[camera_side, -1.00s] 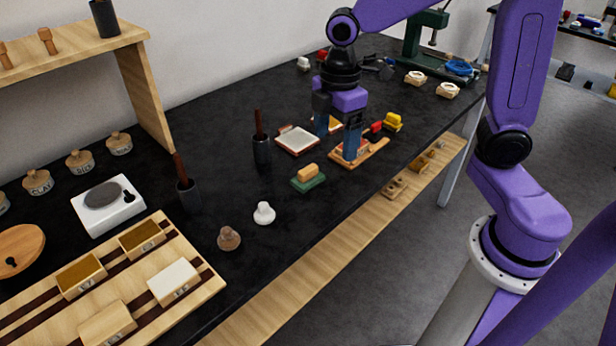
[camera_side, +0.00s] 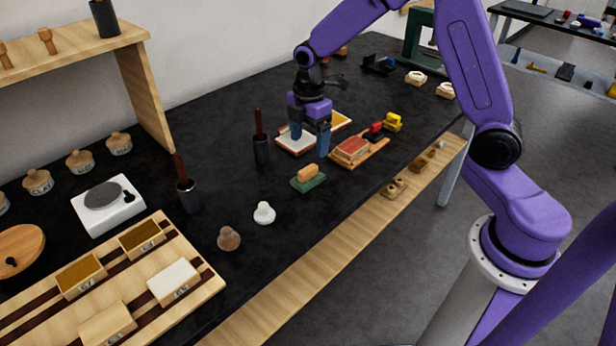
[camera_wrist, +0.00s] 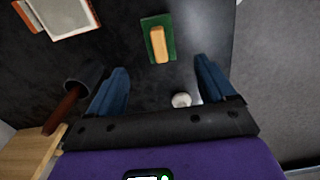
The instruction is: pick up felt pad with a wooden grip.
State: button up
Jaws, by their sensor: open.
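The felt pad with a wooden grip is a green pad (camera_side: 316,184) with a light wooden block (camera_side: 307,172) on top. It lies on the black table near the front edge in the side view. In the wrist view the green pad (camera_wrist: 169,27) and its wooden block (camera_wrist: 159,45) show at upper centre, ahead of the fingertips and apart from them. My gripper (camera_side: 309,148) has its two blue fingers spread and nothing between them. It hovers behind the pad in the side view. The fingers also show spread in the wrist view (camera_wrist: 163,78).
A dark cup with a brown handle (camera_side: 261,151) stands left of my gripper. A wooden board with a reddish block (camera_side: 352,151) lies to the right. A white knob (camera_side: 264,213) and a brown knob (camera_side: 229,238) stand nearer the front. A white-topped tray (camera_side: 292,145) lies behind.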

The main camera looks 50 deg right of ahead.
aim_at(308, 169)
notch_tip(308, 169, down, 10)
jog(key=shift+a, duration=0.1)
jog(key=c, duration=1.2)
